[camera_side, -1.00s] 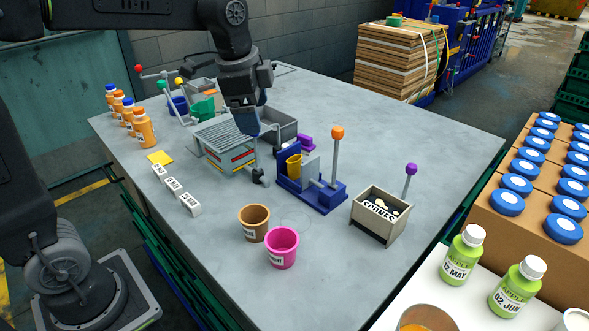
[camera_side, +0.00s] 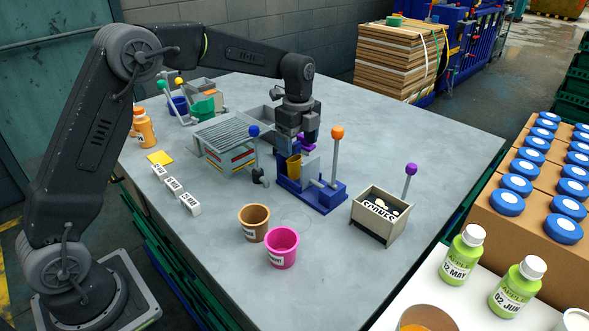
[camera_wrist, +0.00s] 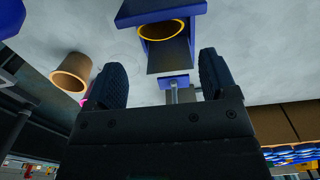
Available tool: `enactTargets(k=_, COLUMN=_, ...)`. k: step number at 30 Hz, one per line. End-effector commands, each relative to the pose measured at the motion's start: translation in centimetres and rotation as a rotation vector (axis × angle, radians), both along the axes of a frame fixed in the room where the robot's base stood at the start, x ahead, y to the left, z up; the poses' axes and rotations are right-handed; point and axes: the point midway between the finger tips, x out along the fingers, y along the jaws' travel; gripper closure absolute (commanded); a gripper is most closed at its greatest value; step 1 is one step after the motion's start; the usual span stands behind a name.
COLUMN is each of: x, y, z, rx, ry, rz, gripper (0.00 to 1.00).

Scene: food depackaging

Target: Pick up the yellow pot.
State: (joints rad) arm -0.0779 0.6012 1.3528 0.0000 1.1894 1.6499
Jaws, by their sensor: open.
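The yellow pot (camera_side: 293,172) sits upright in the blue stand (camera_side: 322,199) in the middle of the table. In the wrist view its yellow rim (camera_wrist: 146,32) shows ahead of my fingers, with the blue stand (camera_wrist: 140,12) around it. My gripper (camera_side: 299,147) hangs just above the pot in the side view and hides part of the stand's back. In the wrist view my gripper (camera_wrist: 164,76) has its two dark fingers spread apart with nothing between them. I cannot tell whether the fingers touch the stand.
An orange-knobbed lever (camera_side: 336,145) rises from the stand's right side. A blue-knobbed lever (camera_side: 254,145) stands left, by the grey slatted rack (camera_side: 220,134). A brown pot (camera_side: 253,224) and a pink pot (camera_side: 282,249) stand in front. A grey bin (camera_side: 382,214) is right.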

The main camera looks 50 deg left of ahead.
Motion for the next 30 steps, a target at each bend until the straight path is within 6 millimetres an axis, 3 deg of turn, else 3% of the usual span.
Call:
enactTargets(k=8, x=0.0, y=0.0, z=-2.4, rx=0.0, ry=0.0, rz=0.001, gripper=0.21)
enactTargets(k=18, x=0.3, y=0.4, z=-6.7, rx=-0.001, ry=-0.003, rz=0.001, gripper=0.21)
enactTargets(k=27, x=0.3, y=0.4, z=-7.2, rx=-0.001, ry=-0.005, rz=0.001, gripper=0.21)
enactTargets(k=30, x=0.3, y=0.4, z=-7.1, rx=-0.001, ry=-0.005, rz=0.001, gripper=0.31)
